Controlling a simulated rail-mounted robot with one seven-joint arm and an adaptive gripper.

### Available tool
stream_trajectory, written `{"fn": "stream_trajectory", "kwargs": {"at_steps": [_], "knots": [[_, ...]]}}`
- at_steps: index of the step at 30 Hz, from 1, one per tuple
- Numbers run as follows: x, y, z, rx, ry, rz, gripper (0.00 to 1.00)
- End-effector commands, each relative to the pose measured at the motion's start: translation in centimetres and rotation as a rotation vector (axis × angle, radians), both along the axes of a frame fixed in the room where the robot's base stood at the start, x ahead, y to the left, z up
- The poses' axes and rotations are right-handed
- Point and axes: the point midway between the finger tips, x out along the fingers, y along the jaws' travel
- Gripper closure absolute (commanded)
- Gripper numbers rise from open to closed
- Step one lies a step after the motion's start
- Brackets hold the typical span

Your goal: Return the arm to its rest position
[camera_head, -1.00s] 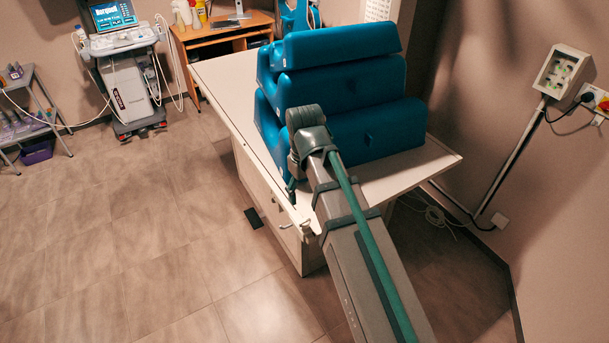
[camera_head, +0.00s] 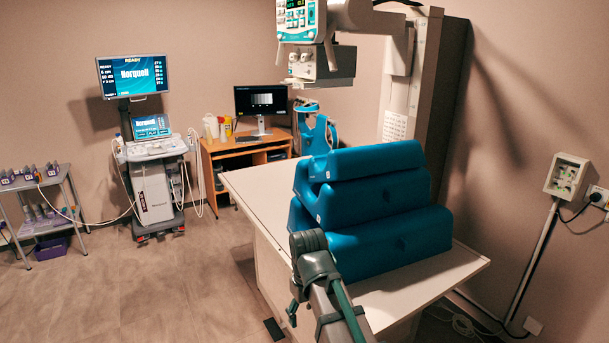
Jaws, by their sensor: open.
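My arm (camera_head: 329,300) reaches up from the bottom edge, right of centre, toward the table. Its rounded wrist end (camera_head: 308,245) shows in front of the lowest blue cushion, at the near left of the stack. My gripper (camera_head: 293,308) shows only in part, as a small dark piece at the left side of the arm. The arm hides most of it. Its jaws are open, and no held thing is visible. I cannot tell how far it is from the table.
Several blue cushions (camera_head: 375,197) lie stacked on the white table (camera_head: 262,191). An overhead imaging unit (camera_head: 318,62) hangs above. An ultrasound cart (camera_head: 154,190), a wooden desk (camera_head: 222,150) and a grey trolley (camera_head: 62,180) stand behind and left. A wall box (camera_head: 566,176) is at right. Floor at left is clear.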

Motion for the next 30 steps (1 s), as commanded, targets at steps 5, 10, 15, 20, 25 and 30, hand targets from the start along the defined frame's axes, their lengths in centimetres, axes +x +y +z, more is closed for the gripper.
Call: {"fn": "stream_trajectory", "kwargs": {"at_steps": [5, 10, 15, 20, 25, 30], "knots": [[0.8, 0.1, -2.3, 0.022, -0.057, -0.05, 0.33], [0.8, -0.4, -5.3, 0.024, -0.055, -0.08, 0.33], [0.3, -1.4, -9.4, 0.018, -0.037, -0.119, 0.33], [-1.0, -3.0, -15.0, 0.006, 0.002, -0.167, 0.33], [-3.4, -5.3, -21.7, -0.012, 0.057, -0.223, 0.33], [-6.8, -7.6, -27.9, -0.032, 0.121, -0.275, 0.33]]}}
